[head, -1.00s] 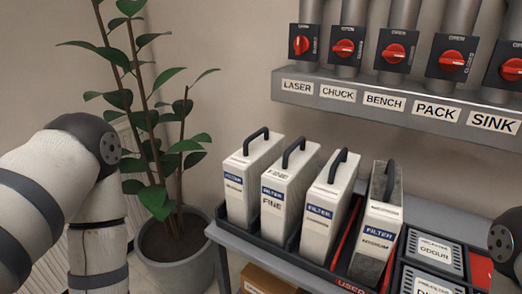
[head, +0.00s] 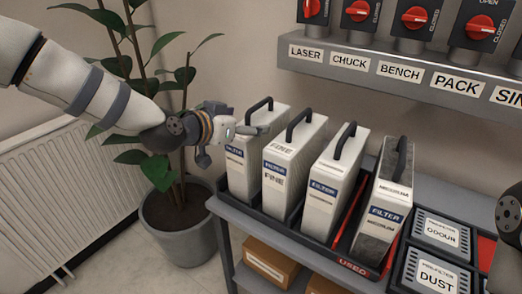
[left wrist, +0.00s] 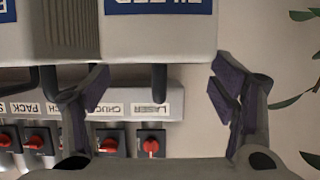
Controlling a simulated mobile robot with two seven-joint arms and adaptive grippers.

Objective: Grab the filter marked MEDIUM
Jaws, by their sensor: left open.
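Several white filters with black top handles and blue FILTER labels stand in a row in the head view. The leftmost filter (head: 238,178) has small lettering that I cannot read surely. Beside it are a FINE filter (head: 284,190) and a third filter (head: 324,200) with unreadable lettering. A greyer, dirty filter marked MEDIUM (head: 377,232) stands in the USED section. My left gripper (head: 246,131) is open and empty at the top of the leftmost filter. In the left wrist view, upside down, its fingers (left wrist: 157,84) stand either side of a handle. My right gripper is out of view.
The filters stand in a dark tray on a grey cart (head: 232,220). ODOUR (head: 441,235) and DUST (head: 436,274) cartridges lie to the right. A labelled valve shelf (head: 410,73) overhangs behind. A potted plant (head: 175,225) stands at left.

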